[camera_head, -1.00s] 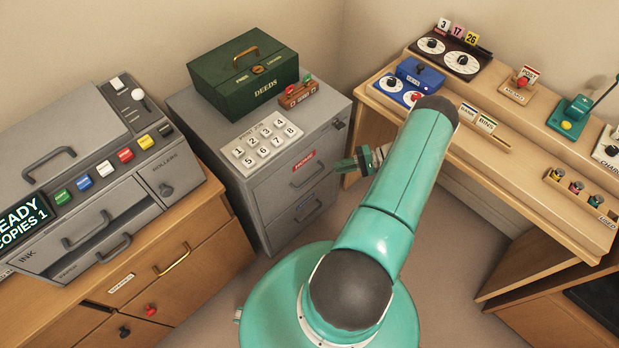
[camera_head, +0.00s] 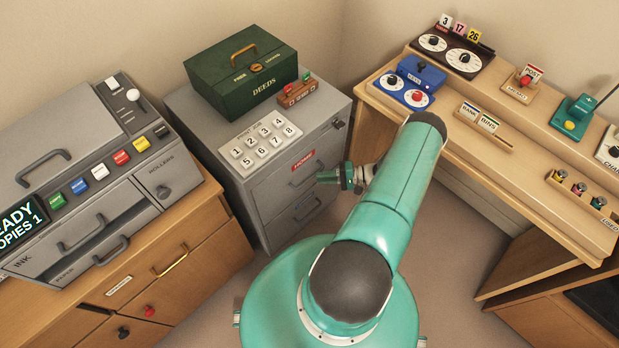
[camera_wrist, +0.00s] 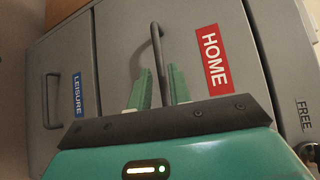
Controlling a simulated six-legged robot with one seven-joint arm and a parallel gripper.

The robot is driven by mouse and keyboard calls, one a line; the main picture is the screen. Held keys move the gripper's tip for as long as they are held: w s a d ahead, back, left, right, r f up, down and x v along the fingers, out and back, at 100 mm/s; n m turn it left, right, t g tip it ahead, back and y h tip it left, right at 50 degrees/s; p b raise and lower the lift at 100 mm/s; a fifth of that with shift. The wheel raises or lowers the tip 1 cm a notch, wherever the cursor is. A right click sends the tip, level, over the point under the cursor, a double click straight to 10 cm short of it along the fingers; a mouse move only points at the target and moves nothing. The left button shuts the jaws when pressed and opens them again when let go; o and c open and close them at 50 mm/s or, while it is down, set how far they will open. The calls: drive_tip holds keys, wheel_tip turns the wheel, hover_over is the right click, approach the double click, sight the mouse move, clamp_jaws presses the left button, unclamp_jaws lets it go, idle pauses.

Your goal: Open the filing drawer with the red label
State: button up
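The grey filing cabinet (camera_head: 262,190) stands against the back wall. Its upper drawer (camera_wrist: 118,35) bears the red HOME label (camera_wrist: 214,60), which also shows in the head view (camera_head: 303,160). This drawer looks shut. Its bar handle (camera_wrist: 157,48) sits beside the label. My gripper (camera_wrist: 160,86) is open in front of this drawer, with one green finger on each side of the handle's line in the wrist view. I cannot tell whether the fingers touch the handle. In the head view my gripper (camera_head: 330,176) is close to the drawer front.
The lower drawer has a blue LEISURE label (camera_wrist: 78,95) and its own handle (camera_wrist: 52,98). A green deeds box (camera_head: 242,72) and a keypad (camera_head: 260,143) sit on the cabinet. A copier (camera_head: 90,185) stands left, a wooden desk (camera_head: 485,160) right.

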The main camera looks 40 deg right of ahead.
sight(310, 178)
drive_tip(key=x, duration=0.5)
drive_tip(key=shift+w+a, duration=0.15)
drive_tip(key=shift+a, duration=0.05)
clamp_jaws()
